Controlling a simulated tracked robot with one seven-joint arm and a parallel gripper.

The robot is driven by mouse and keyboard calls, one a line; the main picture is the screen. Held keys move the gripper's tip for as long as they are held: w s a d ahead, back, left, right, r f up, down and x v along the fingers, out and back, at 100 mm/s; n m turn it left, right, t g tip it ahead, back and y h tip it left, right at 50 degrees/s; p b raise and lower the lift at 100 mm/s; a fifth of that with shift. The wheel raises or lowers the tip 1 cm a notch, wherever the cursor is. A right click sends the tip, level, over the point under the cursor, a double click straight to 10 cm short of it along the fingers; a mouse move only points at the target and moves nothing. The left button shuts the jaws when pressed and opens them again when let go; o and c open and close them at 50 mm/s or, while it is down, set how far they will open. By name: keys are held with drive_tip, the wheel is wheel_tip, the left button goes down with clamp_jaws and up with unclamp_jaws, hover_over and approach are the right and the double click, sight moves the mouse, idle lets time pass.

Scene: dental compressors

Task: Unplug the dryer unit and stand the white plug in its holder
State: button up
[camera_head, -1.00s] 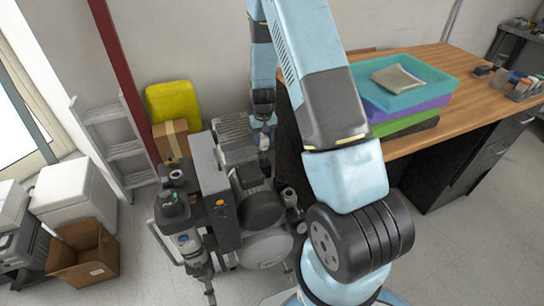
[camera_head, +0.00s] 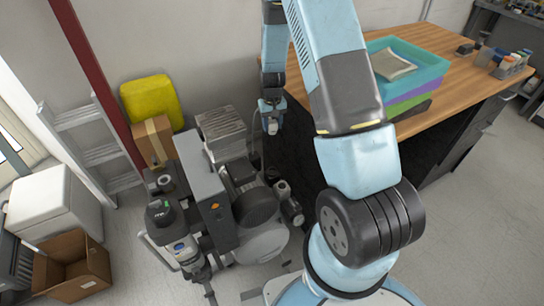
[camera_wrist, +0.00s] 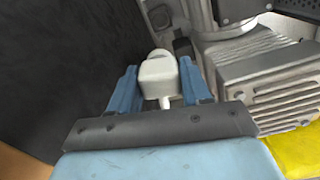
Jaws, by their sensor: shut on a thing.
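My gripper (camera_wrist: 158,92) is shut on the white plug (camera_wrist: 158,70), which sits between its two blue fingers in the wrist view. A short white stem shows at the plug's lower end. In the head view my gripper (camera_head: 271,118) hangs beside the dark side of the desk, to the right of the ribbed grey block on the compressor assembly (camera_head: 205,180). The plug is too small there to make out clearly. I cannot tell which part of the assembly is the dryer unit. I cannot pick out the plug's holder in either view.
A wooden desk (camera_head: 446,92) with stacked coloured trays (camera_head: 415,72) stands to the right. The ribbed grey block (camera_wrist: 270,85) is close on the right in the wrist view. A yellow container (camera_head: 152,98), cardboard boxes and a ladder (camera_head: 95,140) are to the left.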

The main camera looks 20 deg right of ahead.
drive_tip(key=shift+f+n, duration=0.55)
drive_tip(key=shift+f, duration=5.45)
drive_tip(key=shift+f+n, duration=0.55)
drive_tip(key=shift+f, duration=5.45)
drive_tip(key=shift+f, duration=0.8)
drive_tip(key=o, duration=1.1)
wheel_tip(320, 180, up, 14)
drive_tip(key=shift+f, duration=0.2)
